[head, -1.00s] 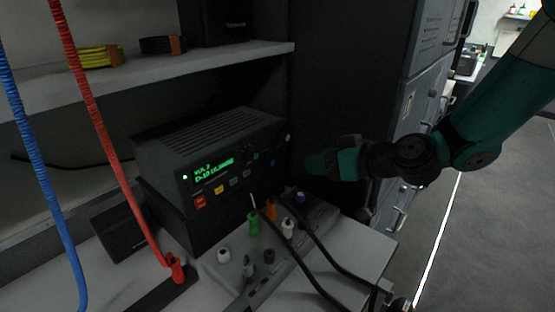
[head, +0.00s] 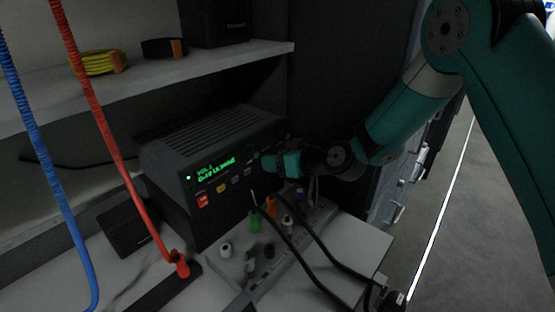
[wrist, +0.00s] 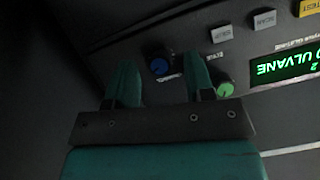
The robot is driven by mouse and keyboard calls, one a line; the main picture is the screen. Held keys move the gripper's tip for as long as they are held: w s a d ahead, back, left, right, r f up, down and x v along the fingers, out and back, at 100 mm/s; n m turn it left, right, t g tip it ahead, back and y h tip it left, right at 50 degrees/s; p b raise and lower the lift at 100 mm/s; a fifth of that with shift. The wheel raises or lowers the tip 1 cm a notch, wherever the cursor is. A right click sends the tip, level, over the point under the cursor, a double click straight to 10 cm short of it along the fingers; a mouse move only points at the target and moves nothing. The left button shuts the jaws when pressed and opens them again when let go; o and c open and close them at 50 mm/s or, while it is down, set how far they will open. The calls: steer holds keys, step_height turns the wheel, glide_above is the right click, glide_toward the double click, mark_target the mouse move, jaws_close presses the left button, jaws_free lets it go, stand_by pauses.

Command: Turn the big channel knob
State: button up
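The black radio (head: 215,150) stands on the bench below the shelf, its green display (head: 217,168) lit. My gripper (head: 268,166) is at the right end of its front panel and hides part of it. In the wrist view the panel appears upside down. A knob with a green face (wrist: 226,90) lies just right of the right finger. I cannot tell whether the fingers touch a knob.
A strip with coloured plugs (head: 262,248) and black cables lies in front of the radio. A red coiled cord (head: 108,125) and a blue coiled cord (head: 40,150) hang at left. Grey cabinets stand right, beside open floor (head: 460,230).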

jaws_close()
steer(key=n+b, duration=0.1)
steer(key=b, duration=0.2)
steer(key=n+t+h+b, duration=0.1)
steer(key=n+b, duration=0.1)
steer(key=shift+s+a+t+h+b, duration=0.1)
steer(key=shift+t+h+b, duration=0.2)
steer(key=shift+b, duration=0.1)
steer(key=shift+o, duration=0.3)
jaws_free()
steer(key=b+v, duration=0.3)
steer(key=v, duration=1.4)
steer(key=shift+r, duration=0.15)
